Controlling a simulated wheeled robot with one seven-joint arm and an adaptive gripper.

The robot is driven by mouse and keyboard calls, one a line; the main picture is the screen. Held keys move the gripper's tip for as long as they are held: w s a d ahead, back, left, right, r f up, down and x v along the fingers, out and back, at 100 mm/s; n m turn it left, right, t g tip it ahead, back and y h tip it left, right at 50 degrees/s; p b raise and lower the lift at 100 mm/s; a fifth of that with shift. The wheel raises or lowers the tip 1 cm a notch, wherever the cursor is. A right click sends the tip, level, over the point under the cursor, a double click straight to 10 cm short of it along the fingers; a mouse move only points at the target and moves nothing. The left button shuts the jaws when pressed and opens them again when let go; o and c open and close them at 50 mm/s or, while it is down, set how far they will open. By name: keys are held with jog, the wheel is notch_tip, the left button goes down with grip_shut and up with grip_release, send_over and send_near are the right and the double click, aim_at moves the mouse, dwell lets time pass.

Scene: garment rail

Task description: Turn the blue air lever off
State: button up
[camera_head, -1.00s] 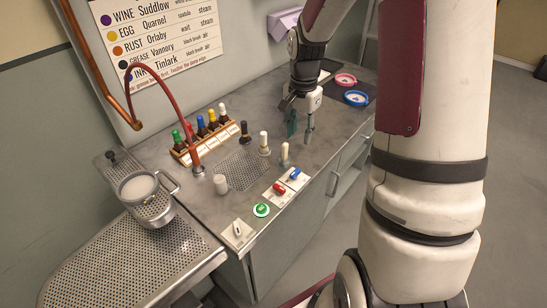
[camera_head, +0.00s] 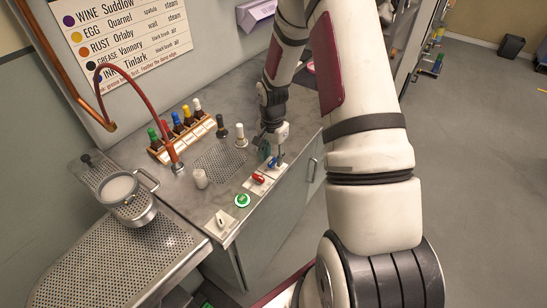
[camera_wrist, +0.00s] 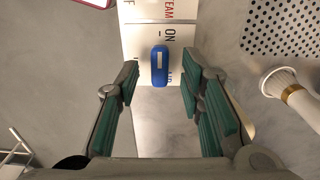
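The blue air lever (camera_wrist: 160,66) sits on a white plate (camera_wrist: 143,38) in the wrist view, with the letters "ON" printed beside it. It lies between and slightly beyond the tips of my gripper (camera_wrist: 160,82). The green-padded fingers are spread, one on each side, with a gap to the lever. In the head view, my gripper (camera_head: 271,156) is over the counter's front edge at the lever plates, and a bit of the blue lever (camera_head: 272,164) shows under it. Whether a finger touches the lever cannot be told.
The red lever (camera_head: 258,179), a green button (camera_head: 242,200) and a white switch (camera_head: 221,219) line the counter edge. A white-handled tool (camera_head: 240,135) stands close behind my gripper; one also shows in the wrist view (camera_wrist: 290,90). A bottle rack (camera_head: 185,139) is farther back.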

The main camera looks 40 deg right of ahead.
jog(key=shift+f, duration=0.5)
grip_shut()
